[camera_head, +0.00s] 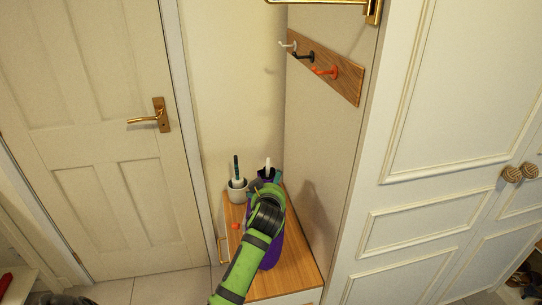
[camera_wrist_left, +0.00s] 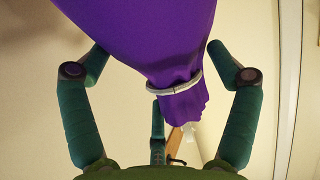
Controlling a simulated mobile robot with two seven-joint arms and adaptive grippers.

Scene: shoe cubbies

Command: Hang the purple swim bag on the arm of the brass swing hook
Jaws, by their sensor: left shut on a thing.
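The purple swim bag (camera_head: 272,250) is over the wooden top, largely hidden by my left arm in the head view. My left gripper (camera_head: 267,184) is at its upper part. In the left wrist view the bag (camera_wrist_left: 165,35) fills the space between the dark green fingers of my left gripper (camera_wrist_left: 157,55), which is shut on it. A pale ring (camera_wrist_left: 175,88) circles the bag's gathered neck. The brass swing hook (camera_head: 374,12) is at the top edge of the head view, with its arm running left and partly cut off. My right gripper is not in view.
A wooden board (camera_head: 345,83) with white, black and orange pegs is on the wall below the brass hook. A pale cup (camera_head: 237,194) holding a brush stands on the wooden top (camera_head: 297,262), left of my gripper. A small orange thing (camera_head: 235,226) lies near.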

